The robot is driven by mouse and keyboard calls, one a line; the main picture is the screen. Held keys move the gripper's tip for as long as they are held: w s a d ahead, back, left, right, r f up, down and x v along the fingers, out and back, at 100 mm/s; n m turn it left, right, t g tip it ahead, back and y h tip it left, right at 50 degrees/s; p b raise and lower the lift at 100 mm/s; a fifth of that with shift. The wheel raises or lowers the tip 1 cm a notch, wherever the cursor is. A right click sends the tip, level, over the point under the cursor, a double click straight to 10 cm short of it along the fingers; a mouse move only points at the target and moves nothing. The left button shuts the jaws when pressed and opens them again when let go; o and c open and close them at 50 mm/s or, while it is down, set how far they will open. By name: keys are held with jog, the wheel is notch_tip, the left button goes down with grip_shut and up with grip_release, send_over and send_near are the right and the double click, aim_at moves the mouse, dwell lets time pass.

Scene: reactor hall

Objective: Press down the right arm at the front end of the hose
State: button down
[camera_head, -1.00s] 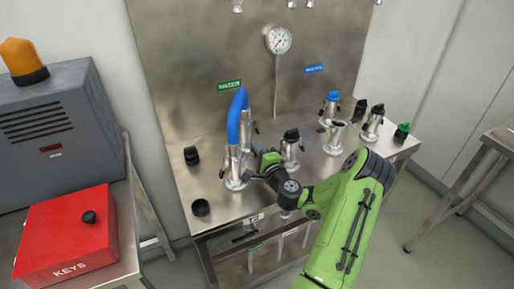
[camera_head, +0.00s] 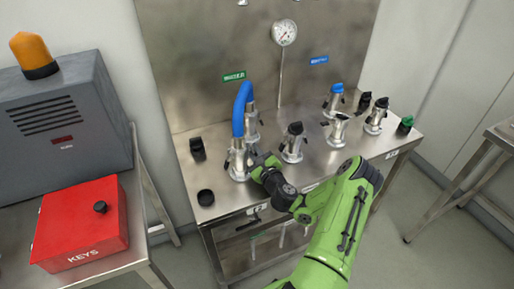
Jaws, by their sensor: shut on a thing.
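The blue hose (camera_head: 240,104) arches between two steel couplings on the steel bench. Its front end sits upright on the front coupling (camera_head: 238,158), and its rear end meets the coupling behind (camera_head: 253,122). My gripper (camera_head: 254,165) is at the right side of the front coupling, low near the bench top. The jaws look closed at the coupling's right arm (camera_head: 251,157), but that arm is small and mostly hidden behind my gripper. A small dark arm (camera_head: 227,165) shows on the coupling's left side.
Two black caps (camera_head: 205,197) (camera_head: 197,149) stand on the bench left of the hose. Several capped couplings (camera_head: 293,143) stand to the right. A gauge (camera_head: 284,32) is on the back panel. A red key box (camera_head: 80,222) is on the left table.

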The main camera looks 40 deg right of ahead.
jog(key=shift+a+f+m, duration=0.15)
jog(key=shift+a+m, duration=0.05)
jog(key=shift+m, duration=0.3)
jog(key=c, duration=1.2)
grip_release()
